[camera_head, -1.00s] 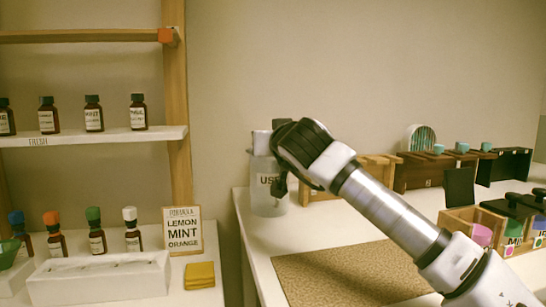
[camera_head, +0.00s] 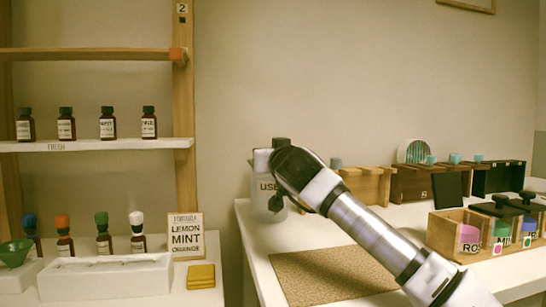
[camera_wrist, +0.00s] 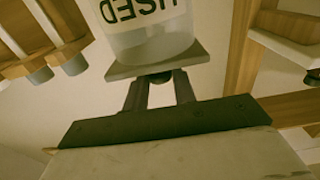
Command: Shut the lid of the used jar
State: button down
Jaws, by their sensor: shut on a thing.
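The used jar (camera_head: 265,208) is a translucent container with a "USED" label, standing at the left end of the long white table. In the wrist view the jar (camera_wrist: 150,45) shows upside down. A flat grey lid (camera_wrist: 190,57) with a dark round knob (camera_wrist: 160,78) lies across the jar's mouth end there. My gripper (camera_wrist: 160,88) is shut on the knob, one finger on each side. In the head view my gripper (camera_head: 283,188) covers the jar's upper right side. Whether the lid sits flush on the rim cannot be told.
A brown mat (camera_head: 320,277) lies on the table. Wooden racks (camera_head: 365,185) stand behind, and a wooden box with labelled jars (camera_head: 468,238) is at right. At left, shelves hold brown bottles (camera_head: 107,124), beside a formula card (camera_head: 186,238) and yellow pads (camera_head: 201,276).

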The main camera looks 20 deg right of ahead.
jog(key=c, duration=1.1)
grip_release()
jog(key=shift+c, duration=0.2)
jog(key=s+a, duration=0.2)
jog(key=s, duration=1.1)
jog(key=shift+s+a+f, duration=0.15)
jog(key=shift+s+a, duration=0.15)
jog(key=shift+a, duration=0.05)
